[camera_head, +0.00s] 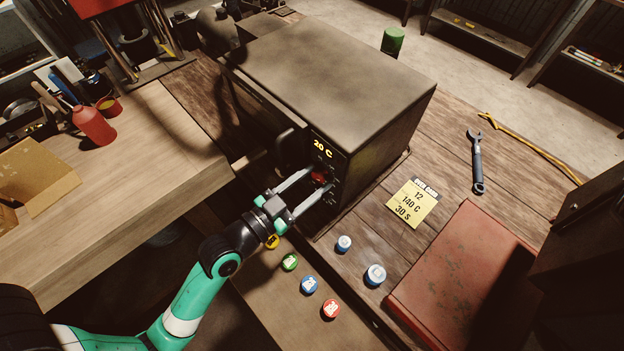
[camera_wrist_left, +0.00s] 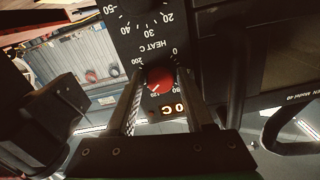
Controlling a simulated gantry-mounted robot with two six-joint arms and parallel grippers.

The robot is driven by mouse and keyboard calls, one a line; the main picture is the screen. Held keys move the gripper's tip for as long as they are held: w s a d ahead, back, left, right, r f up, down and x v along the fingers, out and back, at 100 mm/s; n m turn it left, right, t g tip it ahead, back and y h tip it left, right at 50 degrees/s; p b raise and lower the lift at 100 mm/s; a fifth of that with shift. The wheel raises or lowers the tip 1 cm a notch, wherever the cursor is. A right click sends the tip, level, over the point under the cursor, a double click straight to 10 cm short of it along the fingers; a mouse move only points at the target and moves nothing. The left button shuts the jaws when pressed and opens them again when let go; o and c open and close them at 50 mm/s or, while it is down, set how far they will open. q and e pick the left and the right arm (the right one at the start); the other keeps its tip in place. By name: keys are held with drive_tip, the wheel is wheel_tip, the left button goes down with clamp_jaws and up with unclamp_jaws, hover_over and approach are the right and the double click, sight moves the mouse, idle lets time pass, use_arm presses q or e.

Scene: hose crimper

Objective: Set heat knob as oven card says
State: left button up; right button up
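A finger hides part of the display there. The yellow oven card (camera_head: 414,203) reads 12, 140 C, 30 S. My right gripper is not in view.
Several coloured round caps, including a green one (camera_head: 290,262), lie in front of the oven. A red plate (camera_head: 465,275) and a wrench (camera_head: 477,165) lie to the right. A second dial (camera_wrist_left: 150,15) is beside the heat dial in the wrist view.

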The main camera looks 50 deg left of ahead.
use_arm(q)
drive_tip(key=shift+o, duration=1)
drive_tip(key=s, duration=1.1)
drive_tip(key=shift+s+d, duration=0.3)
drive_tip(key=shift+d, duration=0.05)
